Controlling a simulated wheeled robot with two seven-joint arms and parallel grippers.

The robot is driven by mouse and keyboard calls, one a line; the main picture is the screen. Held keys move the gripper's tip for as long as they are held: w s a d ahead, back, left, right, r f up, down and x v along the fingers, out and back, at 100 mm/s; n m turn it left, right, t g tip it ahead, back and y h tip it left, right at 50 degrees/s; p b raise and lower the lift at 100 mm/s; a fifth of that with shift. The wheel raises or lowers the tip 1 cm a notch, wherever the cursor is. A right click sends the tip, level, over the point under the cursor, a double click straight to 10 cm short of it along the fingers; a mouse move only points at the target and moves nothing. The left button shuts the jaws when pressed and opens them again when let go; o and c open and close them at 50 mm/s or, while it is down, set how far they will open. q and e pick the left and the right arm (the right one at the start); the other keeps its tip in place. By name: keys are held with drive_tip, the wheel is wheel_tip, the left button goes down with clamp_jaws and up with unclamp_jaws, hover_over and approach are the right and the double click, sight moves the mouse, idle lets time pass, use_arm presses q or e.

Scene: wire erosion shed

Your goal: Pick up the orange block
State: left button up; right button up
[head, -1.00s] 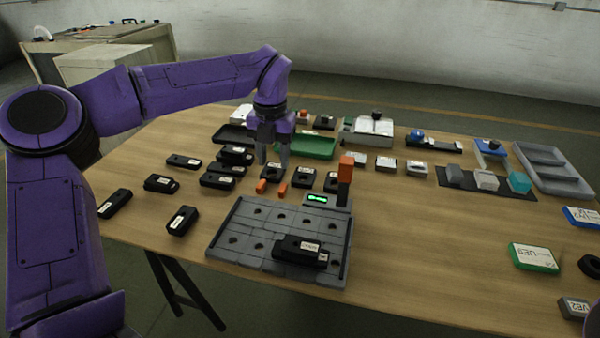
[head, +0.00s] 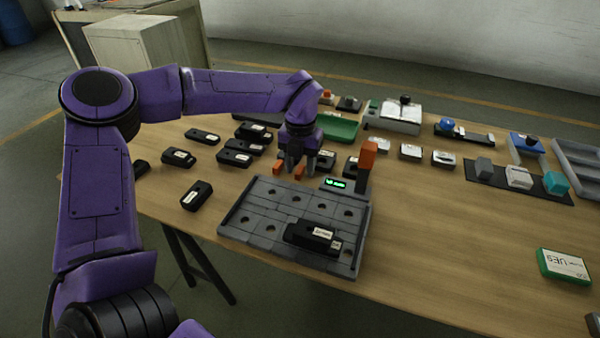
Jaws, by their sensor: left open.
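Two small orange blocks lie on the table just behind the grey fixture plate (head: 262,196): a left orange block (head: 277,168) and a right orange block (head: 299,171). A larger orange block (head: 368,153) tops a dark upright post at the plate's back right corner. My left gripper (head: 299,163) points down, open, with its fingertips close above or behind the two small blocks. I cannot tell whether the fingers touch them or straddle one. My right gripper is out of view.
A black labelled module (head: 313,236) lies on the plate. Several black modules, such as one (head: 197,195), lie to the left. A green tray (head: 340,126) is behind the gripper. A dark mat (head: 505,185) holds blocks at right. The table's right front is mostly clear.

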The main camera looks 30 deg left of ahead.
use_arm(q)
drive_tip(key=shift+r, duration=0.1)
clamp_jaws()
